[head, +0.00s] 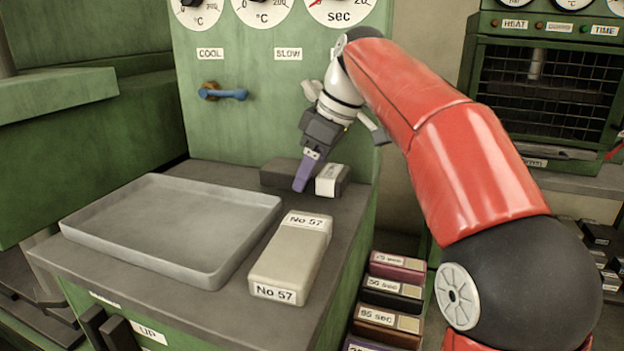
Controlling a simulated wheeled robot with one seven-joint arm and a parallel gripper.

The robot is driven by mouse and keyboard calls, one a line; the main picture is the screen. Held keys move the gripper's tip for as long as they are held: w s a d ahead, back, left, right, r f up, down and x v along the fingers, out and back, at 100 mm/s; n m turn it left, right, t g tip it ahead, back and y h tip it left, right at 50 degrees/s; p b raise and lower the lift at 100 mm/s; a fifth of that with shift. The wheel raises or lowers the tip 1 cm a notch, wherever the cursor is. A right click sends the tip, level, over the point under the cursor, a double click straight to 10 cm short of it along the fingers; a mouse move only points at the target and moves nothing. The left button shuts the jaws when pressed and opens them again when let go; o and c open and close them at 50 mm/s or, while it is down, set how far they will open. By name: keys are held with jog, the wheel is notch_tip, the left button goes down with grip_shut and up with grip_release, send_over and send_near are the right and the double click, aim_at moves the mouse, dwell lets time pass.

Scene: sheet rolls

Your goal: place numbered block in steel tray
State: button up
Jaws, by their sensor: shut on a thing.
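My gripper (305,178) points down at the back of the grey-topped bench, its purple finger in front of the middle of a dark grey block (280,174). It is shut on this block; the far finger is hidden. The block has a white label at its right end, too small to read. It is at or just above the bench top; I cannot tell which. The steel tray (255,206) lies flat and empty to the left and front of the gripper. A beige block (291,252) labelled "No 57" lies on the bench to the right of the tray.
A green panel with dials and a blue-handled lever (228,94) rises behind the bench. Several labelled boxes (393,291) are stacked right of the bench, below its top. A green oven-like cabinet (540,90) stands at the back right. Bare bench top lies between tray and gripper.

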jog(key=shift+w+f, duration=0.2)
jog(key=shift+f, duration=1.05)
jog(key=shift+f, duration=0.2)
jog(key=o, duration=1.2)
jog(key=shift+o, duration=0.2)
jog(key=shift+r, duration=0.15)
